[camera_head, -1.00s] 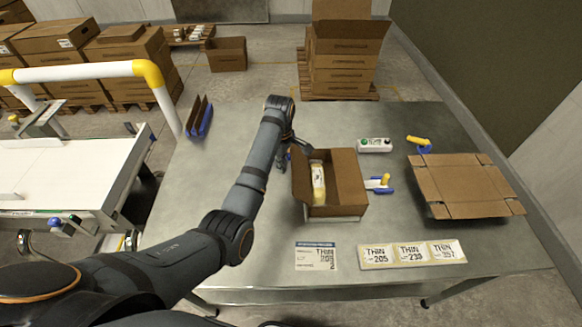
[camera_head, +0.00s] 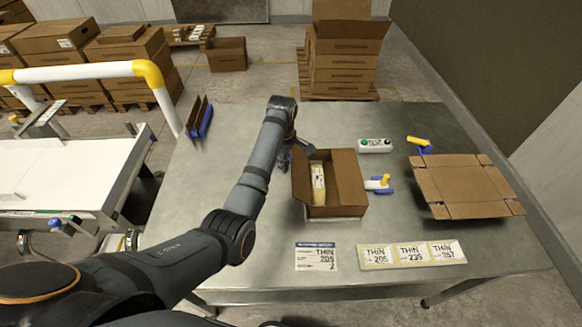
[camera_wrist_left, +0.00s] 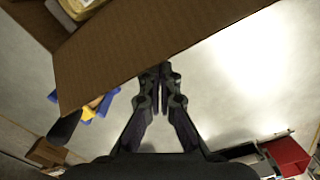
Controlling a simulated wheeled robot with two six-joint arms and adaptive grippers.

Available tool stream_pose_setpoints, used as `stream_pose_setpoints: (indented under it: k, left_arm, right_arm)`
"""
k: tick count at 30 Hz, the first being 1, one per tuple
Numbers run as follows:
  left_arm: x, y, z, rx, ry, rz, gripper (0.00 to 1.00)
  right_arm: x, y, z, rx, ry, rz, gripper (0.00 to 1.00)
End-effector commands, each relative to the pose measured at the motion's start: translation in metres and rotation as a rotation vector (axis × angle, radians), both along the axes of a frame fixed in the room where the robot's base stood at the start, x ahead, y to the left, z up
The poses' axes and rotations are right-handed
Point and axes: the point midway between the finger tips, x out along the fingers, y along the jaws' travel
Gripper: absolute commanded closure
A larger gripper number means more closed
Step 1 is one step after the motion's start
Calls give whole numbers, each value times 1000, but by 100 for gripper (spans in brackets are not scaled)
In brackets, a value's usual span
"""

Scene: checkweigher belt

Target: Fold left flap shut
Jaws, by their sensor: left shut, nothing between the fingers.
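An open cardboard box (camera_head: 335,211) stands on the metal table with a yellow and white package (camera_head: 318,184) inside. Its left flap (camera_head: 301,180) stands up on the left side, and its right flap (camera_head: 350,178) is also raised. My left gripper (camera_head: 285,163) is just left of the left flap, at its far end. In the left wrist view my left gripper (camera_wrist_left: 160,80) is shut and empty, its fingertips close to the edge of a brown flap (camera_wrist_left: 150,45). I cannot tell whether they touch. My right gripper is not in view.
A flat carton (camera_head: 465,185) lies at the right. A tape dispenser (camera_head: 379,184) sits right of the box, with a button box (camera_head: 375,146) behind it. Label cards (camera_head: 411,254) lie in front.

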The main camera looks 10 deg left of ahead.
Motion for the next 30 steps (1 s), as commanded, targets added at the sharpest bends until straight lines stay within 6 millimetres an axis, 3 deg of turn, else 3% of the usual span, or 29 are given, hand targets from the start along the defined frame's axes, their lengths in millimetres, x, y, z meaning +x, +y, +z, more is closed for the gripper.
stream_pose_setpoints:
  k: [9,22,30]
  left_arm:
    - [8,-31,3,-4,2,-3,100]
    - [10,-36,5,-1,0,-1,100]
    - [17,-59,15,-2,0,-2,100]
  right_arm:
    - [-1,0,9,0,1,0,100]
    - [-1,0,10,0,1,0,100]
    - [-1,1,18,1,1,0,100]
